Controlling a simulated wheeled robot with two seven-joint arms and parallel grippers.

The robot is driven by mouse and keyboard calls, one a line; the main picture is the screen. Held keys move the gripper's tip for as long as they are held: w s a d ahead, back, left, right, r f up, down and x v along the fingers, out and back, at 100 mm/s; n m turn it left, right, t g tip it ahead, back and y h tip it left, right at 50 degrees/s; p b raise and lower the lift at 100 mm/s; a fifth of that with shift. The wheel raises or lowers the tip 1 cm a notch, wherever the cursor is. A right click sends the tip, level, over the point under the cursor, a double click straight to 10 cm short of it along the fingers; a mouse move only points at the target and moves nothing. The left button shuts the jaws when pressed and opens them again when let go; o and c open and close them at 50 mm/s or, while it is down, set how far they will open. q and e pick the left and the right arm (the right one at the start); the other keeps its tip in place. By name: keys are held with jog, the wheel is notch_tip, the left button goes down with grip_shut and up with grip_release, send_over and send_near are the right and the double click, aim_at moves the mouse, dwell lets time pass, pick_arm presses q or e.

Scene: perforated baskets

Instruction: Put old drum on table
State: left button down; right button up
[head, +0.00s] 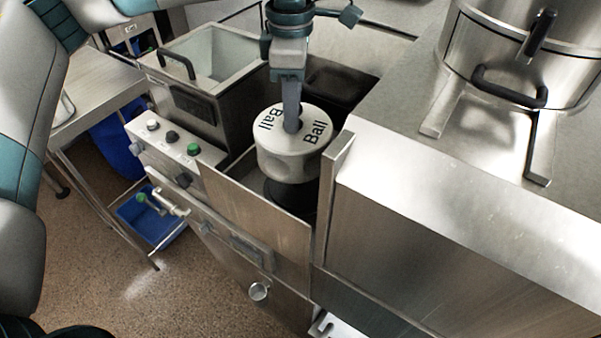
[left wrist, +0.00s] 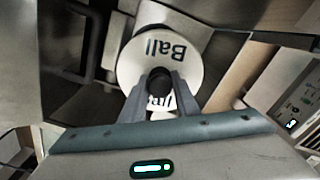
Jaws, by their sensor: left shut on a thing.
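A metal table (head: 92,98) stands at the left. My right gripper is not in view.
The well's steel front wall (head: 262,215) and a raised edge (head: 331,190) stand close around the drum. An open basin (head: 172,100) is behind left. A steel counter (head: 450,200) with a large pot (head: 480,45) is at right. A blue bin (head: 150,215) sits low at left.

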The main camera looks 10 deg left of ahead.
pick_arm(q)
jog(key=shift+s+a+r+p, duration=0.1)
jog(key=shift+s+r+p, duration=0.15)
jog(key=shift+r, duration=0.85)
jog(key=shift+s+a+r+p, duration=0.1)
jog(key=shift+s+r+p, duration=0.15)
jog(key=shift+r, duration=0.9)
jog(key=shift+s+a+r+p, duration=0.1)
jog(key=shift+s+r+p, duration=0.15)
jog(key=shift+r, duration=0.85)
